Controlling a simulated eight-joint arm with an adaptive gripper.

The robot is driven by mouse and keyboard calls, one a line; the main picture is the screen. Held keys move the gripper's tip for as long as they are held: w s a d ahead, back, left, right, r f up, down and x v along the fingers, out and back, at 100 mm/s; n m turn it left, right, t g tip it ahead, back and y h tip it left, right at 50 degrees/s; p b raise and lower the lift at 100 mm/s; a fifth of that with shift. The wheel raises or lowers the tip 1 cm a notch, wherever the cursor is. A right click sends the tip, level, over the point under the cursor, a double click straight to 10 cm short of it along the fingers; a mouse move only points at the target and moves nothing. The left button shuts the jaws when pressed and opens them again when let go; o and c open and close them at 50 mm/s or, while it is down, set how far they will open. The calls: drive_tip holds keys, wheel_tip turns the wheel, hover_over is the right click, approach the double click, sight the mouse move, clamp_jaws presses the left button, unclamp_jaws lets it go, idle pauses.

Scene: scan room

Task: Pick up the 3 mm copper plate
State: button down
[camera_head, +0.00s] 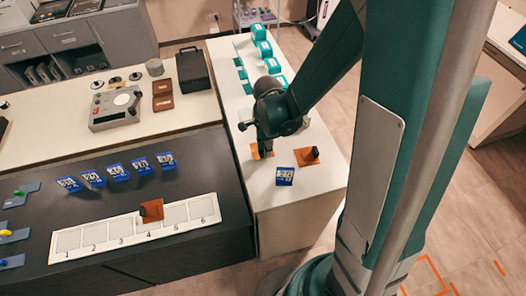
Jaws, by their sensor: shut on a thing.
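My gripper (265,146) points down at the white table on the right, its jaws shut on a copper-coloured plate (255,153). The gripper hides much of this plate; whether it is clear of the table is hard to tell. A second copper-coloured plate (309,160) with a dark knob lies to the right on the same table. A third copper-coloured piece (151,212) sits on the white numbered strip (82,253), around slots 3 and 4. I cannot read a thickness on any plate.
A blue label card (284,176) lies just in front of the gripper. Several blue cards (117,173) stand in a row on the dark counter. A black case (193,70) stands to the left.

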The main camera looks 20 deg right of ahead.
drive_tip(key=shift+r, duration=0.2)
drive_tip(key=shift+r+p, duration=0.4)
drive_tip(key=shift+r, duration=4.45)
